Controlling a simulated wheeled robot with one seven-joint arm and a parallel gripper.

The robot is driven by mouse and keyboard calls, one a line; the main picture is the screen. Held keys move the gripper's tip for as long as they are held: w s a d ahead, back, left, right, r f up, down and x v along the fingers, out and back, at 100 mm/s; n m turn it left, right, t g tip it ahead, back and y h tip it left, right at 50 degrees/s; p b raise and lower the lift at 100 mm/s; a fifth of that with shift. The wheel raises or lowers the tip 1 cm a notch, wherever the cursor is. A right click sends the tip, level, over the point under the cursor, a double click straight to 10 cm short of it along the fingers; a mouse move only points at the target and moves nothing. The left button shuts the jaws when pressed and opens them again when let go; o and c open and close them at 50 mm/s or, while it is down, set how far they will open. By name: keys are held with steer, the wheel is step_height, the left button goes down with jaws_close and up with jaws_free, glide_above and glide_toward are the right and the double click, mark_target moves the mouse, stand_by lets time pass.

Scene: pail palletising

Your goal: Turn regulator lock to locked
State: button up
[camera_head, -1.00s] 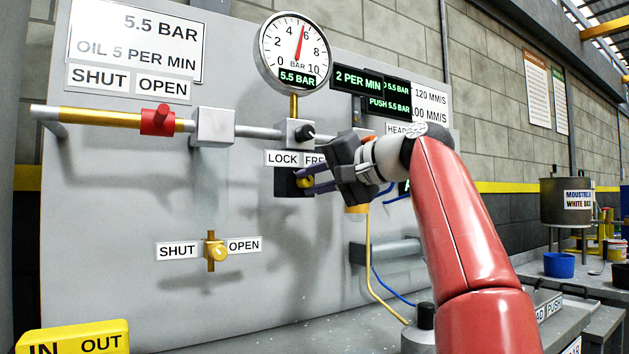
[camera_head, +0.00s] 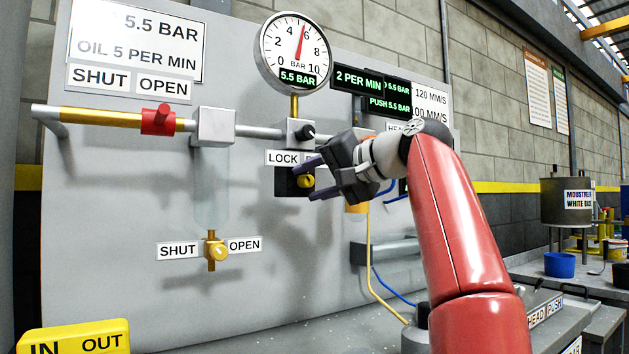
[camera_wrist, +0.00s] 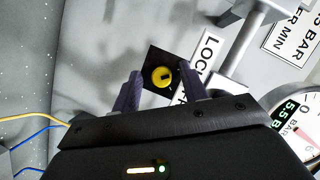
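The regulator lock is a small round yellow knob (camera_head: 305,181) with a dark mark, on a black block under the LOCK label (camera_head: 283,158). The knob also shows in the wrist view (camera_wrist: 159,80), between my two dark purple fingers. My gripper (camera_wrist: 159,72) is open, with a gap on both sides of the knob, and holds nothing. In the head view my gripper (camera_head: 309,179) reaches in from the right, and its upper finger covers most of the FREE label. I cannot tell for sure which label the knob's mark points to.
Above the lock are the regulator block (camera_head: 297,132) with a black knob and the pressure gauge (camera_head: 294,52), reading 5.5 bar. A pipe with a red valve handle (camera_head: 158,119) runs left. A yellow valve (camera_head: 215,250) sits lower left. A yellow hose (camera_head: 371,270) hangs at right.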

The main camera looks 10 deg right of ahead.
steer(key=v, duration=0.7)
steer(key=shift+s+d, duration=0.25)
steer(key=shift+s, duration=0.1)
stand_by(0.4)
